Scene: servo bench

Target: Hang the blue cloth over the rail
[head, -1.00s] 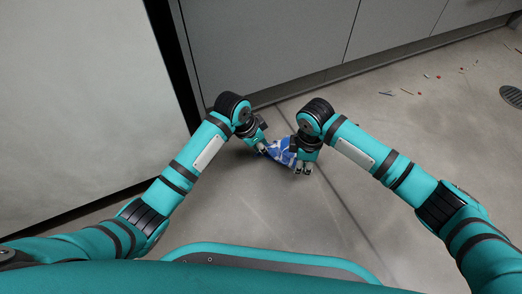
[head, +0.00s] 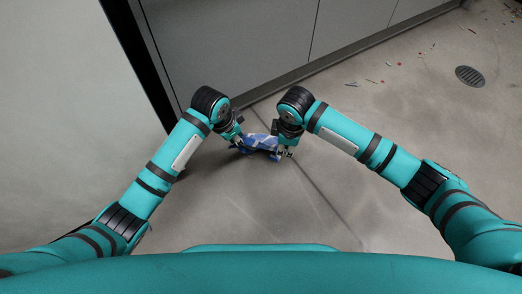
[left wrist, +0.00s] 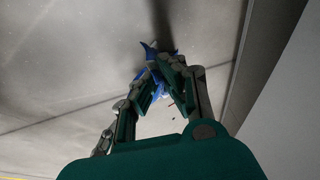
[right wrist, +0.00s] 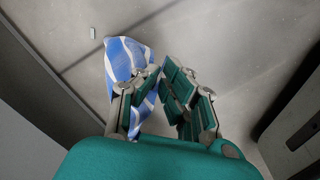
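The blue cloth (head: 262,143), with white stripes, is bunched between my two grippers in the head view, off the floor as far as I can tell. My left gripper (head: 238,147) is at its left end; in the left wrist view, its fingers close together on the blue cloth (left wrist: 152,52). My right gripper (head: 287,153) is at its right end. In the right wrist view its fingertips nearly meet, with the cloth (right wrist: 122,58) spreading out left of them and showing between the fingers. The rail is not seen in any view.
A grey cabinet front (head: 250,45) stands beyond the grippers, with a dark post (head: 140,55) and pale panel (head: 60,90) at left. A round floor drain (head: 469,76) and small scattered bits lie at the right. The floor around the cloth is clear.

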